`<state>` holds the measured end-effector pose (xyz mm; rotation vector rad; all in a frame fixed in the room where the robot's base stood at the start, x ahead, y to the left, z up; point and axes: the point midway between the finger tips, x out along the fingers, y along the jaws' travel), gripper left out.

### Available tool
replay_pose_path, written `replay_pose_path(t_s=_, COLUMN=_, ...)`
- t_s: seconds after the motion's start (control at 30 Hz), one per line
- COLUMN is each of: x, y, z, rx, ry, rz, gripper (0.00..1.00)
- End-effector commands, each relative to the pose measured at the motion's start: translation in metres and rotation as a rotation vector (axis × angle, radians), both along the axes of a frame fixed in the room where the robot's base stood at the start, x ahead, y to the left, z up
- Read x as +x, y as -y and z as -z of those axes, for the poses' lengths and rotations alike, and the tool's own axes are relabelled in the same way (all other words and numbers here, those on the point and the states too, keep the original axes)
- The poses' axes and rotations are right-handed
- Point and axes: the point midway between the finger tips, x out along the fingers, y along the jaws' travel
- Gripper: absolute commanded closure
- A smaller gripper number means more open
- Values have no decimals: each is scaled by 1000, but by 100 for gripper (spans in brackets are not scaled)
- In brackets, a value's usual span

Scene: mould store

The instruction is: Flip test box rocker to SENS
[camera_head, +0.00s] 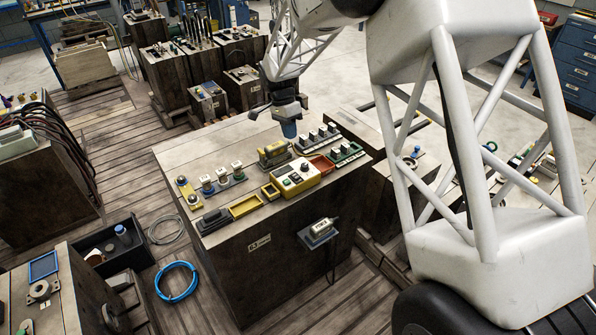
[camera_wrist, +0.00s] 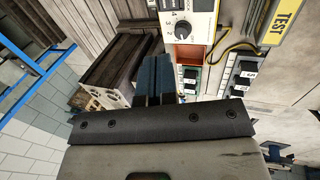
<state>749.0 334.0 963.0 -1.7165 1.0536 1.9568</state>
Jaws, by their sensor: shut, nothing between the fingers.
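A yellow block-shaped device (camera_head: 273,153) stands on the wooden crate top in the head view. In the wrist view a yellow piece lettered TEST (camera_wrist: 284,20) is cut by the upper right edge and appears to be this device. No rocker or SENS marking can be made out. A yellow box with a pale face and knobs (camera_head: 297,179) stands in front; its numbered dial shows in the wrist view (camera_wrist: 181,27). My gripper (camera_head: 289,131), with blue fingertips, is shut and empty above the crate, behind and right of the block-shaped device. The wrist view shows the fingers too (camera_wrist: 152,74).
Terminal strips (camera_head: 318,138) and (camera_head: 346,153) stand to the right, beside an orange tray (camera_head: 321,164). A strip of white-topped parts (camera_head: 222,180) and a yellow tray (camera_head: 246,206) are at left. A grey device (camera_head: 318,232) hangs on the crate's front.

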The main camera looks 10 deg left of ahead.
Motion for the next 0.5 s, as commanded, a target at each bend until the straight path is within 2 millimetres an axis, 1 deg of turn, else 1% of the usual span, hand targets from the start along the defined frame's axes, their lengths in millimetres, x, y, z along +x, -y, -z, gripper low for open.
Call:
replay_pose_path(t_s=0.3, x=0, y=0, z=0, rx=0, ry=0, rz=-1, gripper=100)
replay_pose_path(t_s=0.5, x=-2, y=2, z=6, rx=0, ry=-1, rz=-2, gripper=100)
